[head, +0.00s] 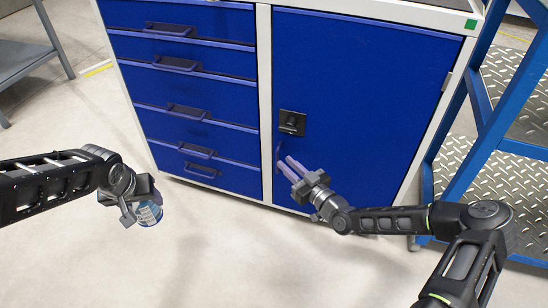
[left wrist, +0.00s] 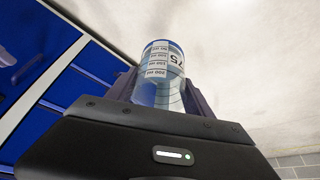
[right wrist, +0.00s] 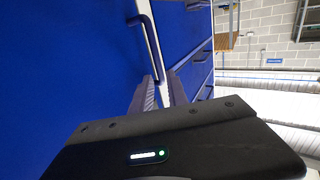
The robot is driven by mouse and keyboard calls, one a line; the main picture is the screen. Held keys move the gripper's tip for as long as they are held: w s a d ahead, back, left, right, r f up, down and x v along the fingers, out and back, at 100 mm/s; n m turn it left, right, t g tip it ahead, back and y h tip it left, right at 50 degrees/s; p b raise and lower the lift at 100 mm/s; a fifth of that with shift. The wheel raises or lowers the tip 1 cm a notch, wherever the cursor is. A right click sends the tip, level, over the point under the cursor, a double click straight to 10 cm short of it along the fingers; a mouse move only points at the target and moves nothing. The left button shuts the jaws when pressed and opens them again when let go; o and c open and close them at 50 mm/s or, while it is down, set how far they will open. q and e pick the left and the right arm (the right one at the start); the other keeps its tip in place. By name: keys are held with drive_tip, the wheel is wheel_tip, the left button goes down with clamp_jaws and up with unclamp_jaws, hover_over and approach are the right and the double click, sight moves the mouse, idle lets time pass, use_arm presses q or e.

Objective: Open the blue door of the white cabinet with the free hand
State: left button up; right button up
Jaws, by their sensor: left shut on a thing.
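The white cabinet (head: 265,100) has a blue door (head: 360,95) on its right side, which is shut. A dark upright bar handle (head: 278,153) is at the door's left edge, below a black latch plate (head: 292,123); the handle also shows in the right wrist view (right wrist: 150,42). My right gripper (head: 284,164) is open, its fingertips at the handle's lower end. I cannot tell whether they touch it.
Several blue drawers (head: 195,65) with bar handles fill the cabinet's left side. A blue-framed metal stair (head: 490,110) stands close to the cabinet's right side. A grey bench (head: 30,55) is at far left. The floor (head: 220,260) in front is clear.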

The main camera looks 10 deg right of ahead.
sight(277, 172)
drive_tip(key=b+x, duration=0.1)
drive_tip(key=x, duration=0.4)
drive_tip(key=shift+w, duration=0.25)
clamp_jaws()
idle(1.2)
